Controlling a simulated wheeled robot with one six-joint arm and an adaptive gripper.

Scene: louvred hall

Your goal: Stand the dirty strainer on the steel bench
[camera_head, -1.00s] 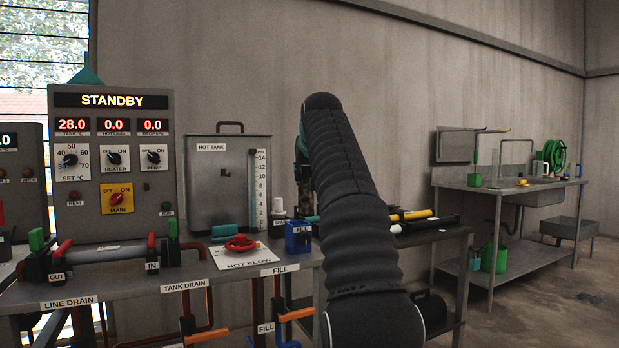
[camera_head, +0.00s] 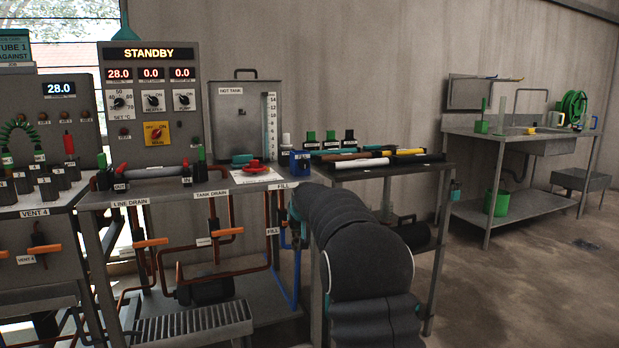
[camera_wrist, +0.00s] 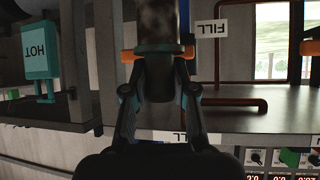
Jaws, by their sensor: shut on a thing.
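My gripper (camera_wrist: 160,68) is shut on a dark, mottled cylinder, the dirty strainer (camera_wrist: 158,20), at the top of the wrist view. The strainer's far end is cut off by the frame. In the head view my arm hides the gripper and the strainer, low in front of the rig table's right end. A grey metal bench with a sink (camera_head: 510,139) stands at the right by the wall, well away from my gripper. An orange bar (camera_wrist: 129,55) shows at both sides of the strainer; I cannot tell whether it touches it.
The rig table (camera_head: 165,191) carries the control panel (camera_head: 152,85) and hot tank (camera_head: 243,115). A dark-topped table (camera_head: 430,168) beside it holds rods and green-capped bottles. Pipes with orange handles (camera_head: 227,232) run below. Floor (camera_head: 510,290) before the sink bench is open.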

